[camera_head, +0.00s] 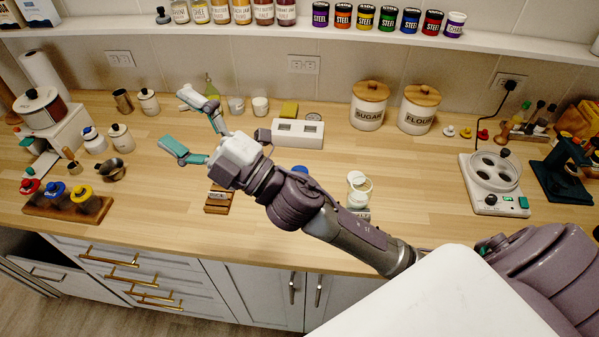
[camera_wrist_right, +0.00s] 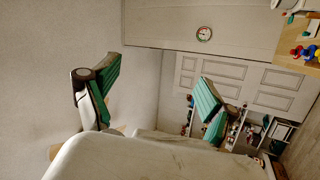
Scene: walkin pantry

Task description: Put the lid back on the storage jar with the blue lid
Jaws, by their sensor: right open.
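My right gripper (camera_head: 178,120) is open and empty above the left half of the counter. Its two teal-padded fingers are spread wide; the right wrist view also shows the open gripper (camera_wrist_right: 158,95) with nothing between them. A small blue-topped piece (camera_head: 300,169) lies behind my right arm, partly hidden; I cannot tell whether it is a loose lid. A pale open-looking jar (camera_head: 358,188) stands just right of my forearm. A blue-lidded jar (camera_head: 56,190) sits in a wooden rack at the left front. My left gripper is not in view.
The rack (camera_head: 68,211) also holds red- and yellow-lidded jars. Sugar (camera_head: 369,115) and flour (camera_head: 418,118) canisters stand at the back. A white appliance (camera_head: 494,208) is at the right. The counter between the pale jar and this appliance is clear.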

